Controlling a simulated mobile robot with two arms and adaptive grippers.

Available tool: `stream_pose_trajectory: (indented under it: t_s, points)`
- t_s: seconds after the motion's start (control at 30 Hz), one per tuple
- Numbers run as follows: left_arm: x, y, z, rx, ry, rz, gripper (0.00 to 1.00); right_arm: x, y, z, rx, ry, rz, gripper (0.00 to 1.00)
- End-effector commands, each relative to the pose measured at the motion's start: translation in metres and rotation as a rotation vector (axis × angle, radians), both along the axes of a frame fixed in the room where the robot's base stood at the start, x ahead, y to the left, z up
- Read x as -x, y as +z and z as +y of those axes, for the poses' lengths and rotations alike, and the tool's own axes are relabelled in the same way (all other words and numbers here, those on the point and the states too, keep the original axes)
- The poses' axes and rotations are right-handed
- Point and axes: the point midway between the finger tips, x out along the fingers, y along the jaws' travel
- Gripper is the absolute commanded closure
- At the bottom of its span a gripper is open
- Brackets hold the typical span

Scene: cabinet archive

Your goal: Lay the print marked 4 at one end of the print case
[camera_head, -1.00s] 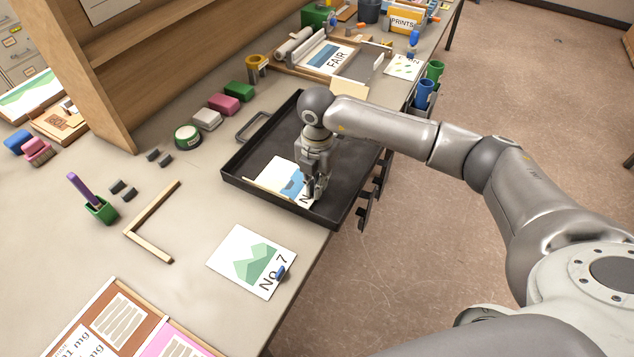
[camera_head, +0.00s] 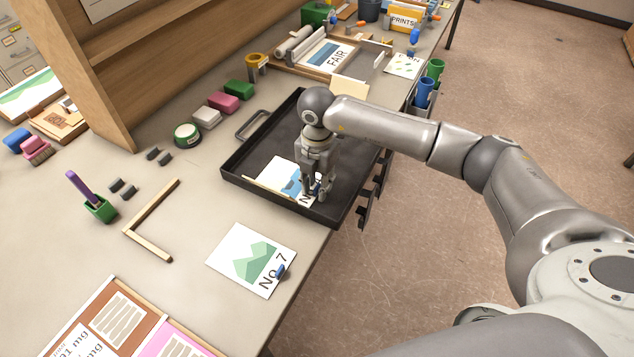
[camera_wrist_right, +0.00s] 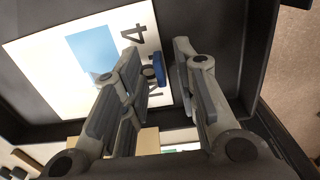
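The print marked 4 (camera_head: 275,171), white with a blue picture, lies in the near end of the black print case (camera_head: 228,158). In the right wrist view the print (camera_wrist_right: 45,60) shows its 4 and a blue tab (camera_wrist_right: 158,70) on its edge. My right gripper (camera_head: 315,196) is down in the case at the print's lettered edge. Its fingers (camera_wrist_right: 158,62) are apart, with the tab in the gap and nothing visibly clamped. The fingers hide part of the print. My left gripper is not in view.
A print marked No. 7 (camera_head: 245,252) lies on the table in front of the case. A wooden corner piece (camera_head: 150,248) lies left of it. Colored blocks (camera_head: 223,102) line the case's left side. A cream piece (camera_head: 350,88) stands at the case's far end.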

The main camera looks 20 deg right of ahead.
Motion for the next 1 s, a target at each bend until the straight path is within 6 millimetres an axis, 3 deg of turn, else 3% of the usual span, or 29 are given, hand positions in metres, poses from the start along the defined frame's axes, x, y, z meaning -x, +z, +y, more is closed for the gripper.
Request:
stream_pose_trajectory:
  t_s: [0.27,1.0]
  points:
    - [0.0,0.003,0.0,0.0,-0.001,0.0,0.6,0.0,0.004,0.0,0.0,0.0,0.0,0.72]
    - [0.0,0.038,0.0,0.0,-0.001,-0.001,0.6,0.0,0.056,0.0,-0.001,0.0,-0.001,0.72]
